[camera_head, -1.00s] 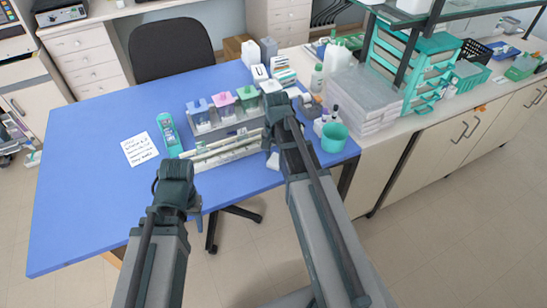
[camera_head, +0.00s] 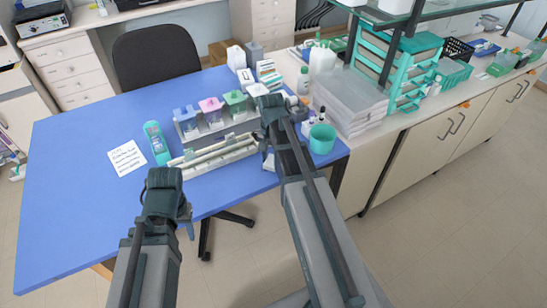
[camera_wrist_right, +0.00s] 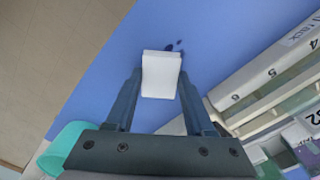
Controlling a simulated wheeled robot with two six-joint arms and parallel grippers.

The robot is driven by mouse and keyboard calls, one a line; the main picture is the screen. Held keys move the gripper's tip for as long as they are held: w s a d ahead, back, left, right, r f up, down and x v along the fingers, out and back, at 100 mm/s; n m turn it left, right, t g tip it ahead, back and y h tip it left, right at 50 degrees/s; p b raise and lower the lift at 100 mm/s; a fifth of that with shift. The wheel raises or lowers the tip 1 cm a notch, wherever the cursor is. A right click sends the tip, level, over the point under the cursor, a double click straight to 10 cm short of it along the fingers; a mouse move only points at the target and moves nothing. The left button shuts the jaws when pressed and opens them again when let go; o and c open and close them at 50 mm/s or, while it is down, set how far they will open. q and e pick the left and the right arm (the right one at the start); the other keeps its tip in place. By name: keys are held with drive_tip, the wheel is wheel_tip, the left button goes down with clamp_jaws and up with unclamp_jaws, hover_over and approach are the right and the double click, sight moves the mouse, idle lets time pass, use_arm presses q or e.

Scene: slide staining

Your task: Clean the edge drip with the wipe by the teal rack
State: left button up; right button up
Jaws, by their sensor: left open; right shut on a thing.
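A small white wipe (camera_wrist_right: 161,82) is held between the fingers of my right gripper (camera_wrist_right: 161,75). A dark blue drip (camera_wrist_right: 173,46) lies on the blue table (camera_wrist_right: 190,20) just beyond the wipe's far edge. A pale slide rack (camera_wrist_right: 245,98) with numbered slots lies to the right in the wrist view; in the head view this rack (camera_head: 215,153) is left of my right gripper (camera_head: 268,148). My right arm hides much of that spot in the head view. My left gripper (camera_head: 187,218) is empty, in front of the table's near edge.
A teal cup (camera_head: 322,138) stands right of my right arm. Lidded staining jars (camera_head: 210,108), a teal device (camera_head: 156,142) and a note (camera_head: 127,158) lie behind and left of the rack. Teal drawers (camera_head: 398,60) stand on the side bench. The table's left part is clear.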

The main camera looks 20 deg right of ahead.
sight(255, 171)
drive_tip(key=shift+s+a+f, duration=0.15)
drive_tip(key=shift+a, duration=1.35)
drive_tip(key=shift+a, duration=0.1)
drive_tip(key=shift+a, duration=1.65)
drive_tip(key=shift+d, duration=0.1)
drive_tip(key=shift+c, duration=0.5)
drive_tip(key=shift+d, duration=1.8)
